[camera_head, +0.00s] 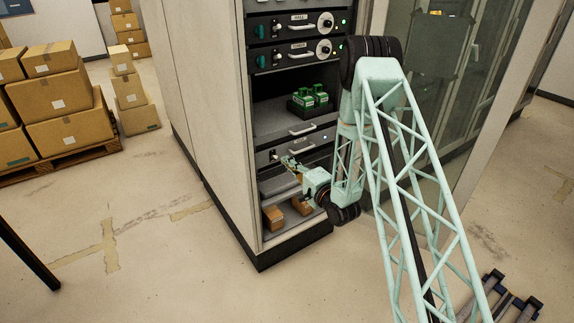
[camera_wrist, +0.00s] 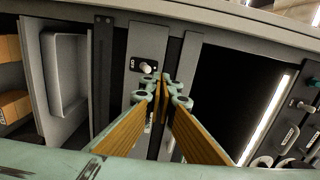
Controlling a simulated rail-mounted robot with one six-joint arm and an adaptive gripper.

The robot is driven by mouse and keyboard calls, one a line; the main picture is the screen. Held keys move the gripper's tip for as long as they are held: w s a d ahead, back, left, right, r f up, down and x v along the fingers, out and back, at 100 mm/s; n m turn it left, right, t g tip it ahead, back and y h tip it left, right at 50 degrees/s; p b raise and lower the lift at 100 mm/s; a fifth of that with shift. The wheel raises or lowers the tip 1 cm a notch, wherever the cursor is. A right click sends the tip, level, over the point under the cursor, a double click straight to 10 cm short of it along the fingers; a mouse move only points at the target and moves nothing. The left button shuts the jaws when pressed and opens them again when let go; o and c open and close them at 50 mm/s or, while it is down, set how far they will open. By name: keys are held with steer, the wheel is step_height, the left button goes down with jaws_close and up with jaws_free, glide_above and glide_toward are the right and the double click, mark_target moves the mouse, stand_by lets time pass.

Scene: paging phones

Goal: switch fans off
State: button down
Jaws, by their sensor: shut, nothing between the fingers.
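My gripper (camera_head: 290,163) reaches into the rack cabinet, in front of a grey panel (camera_head: 295,146) with a handle, low in the rack. In the wrist view my gripper (camera_wrist: 164,88) is shut and empty, its fingertips together. A small pale switch knob (camera_wrist: 147,68) on a black plate lies just beyond and left of the fingertips. No fan itself is plainly visible.
Green devices (camera_head: 308,97) sit on a shelf above. Units with round dials (camera_head: 324,23) are higher up. Cardboard boxes (camera_head: 273,217) lie on the bottom shelf. Stacked cartons (camera_head: 65,115) stand on a pallet at left. The floor before the rack is mostly clear.

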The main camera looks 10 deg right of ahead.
steer(key=shift+s+f, duration=0.15)
steer(key=shift+f, duration=0.25)
steer(key=shift+w+a, duration=0.15)
steer(key=shift+w, duration=0.05)
